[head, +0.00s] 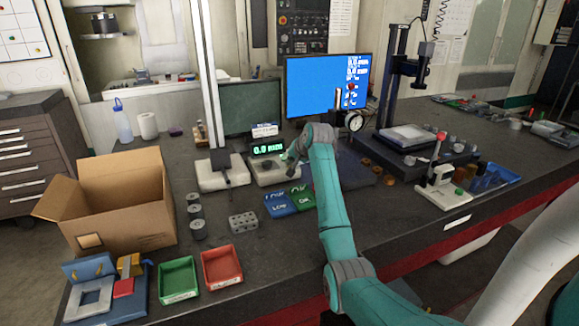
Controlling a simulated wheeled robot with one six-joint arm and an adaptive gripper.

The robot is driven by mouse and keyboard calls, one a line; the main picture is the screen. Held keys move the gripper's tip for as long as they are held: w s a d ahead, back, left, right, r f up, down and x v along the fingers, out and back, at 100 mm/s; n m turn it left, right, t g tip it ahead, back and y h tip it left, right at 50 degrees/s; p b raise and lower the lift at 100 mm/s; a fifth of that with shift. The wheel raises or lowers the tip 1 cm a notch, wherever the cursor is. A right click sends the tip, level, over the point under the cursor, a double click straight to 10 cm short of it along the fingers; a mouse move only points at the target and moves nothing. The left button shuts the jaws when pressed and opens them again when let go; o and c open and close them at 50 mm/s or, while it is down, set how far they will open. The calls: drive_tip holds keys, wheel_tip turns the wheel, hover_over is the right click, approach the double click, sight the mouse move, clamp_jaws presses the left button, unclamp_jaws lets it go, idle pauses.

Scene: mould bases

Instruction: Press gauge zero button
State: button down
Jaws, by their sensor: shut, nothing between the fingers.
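The gauge's green digital readout (267,148) shows what looks like 0.0 mm, on a dark display at the middle of the bench. A pale grey gauge base (268,176) sits just below it. My gripper (290,166) is at the end of the teal arm, over the right side of this base. It is shut and holds nothing. It is small in the picture, so I cannot tell whether its tips touch the base. I cannot make out the zero button; the gripper covers part of that area.
A cardboard box (125,205) stands open at the left. Green (178,279) and red (221,267) trays lie in front. Blue (280,205) and green (303,198) bins sit close to my arm. A dial gauge (354,122) and a blue monitor (315,80) stand behind.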

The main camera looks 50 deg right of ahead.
drive_tip(key=shift+r, duration=0.75)
drive_tip(key=shift+r, duration=2.5)
drive_tip(key=shift+a, duration=0.1)
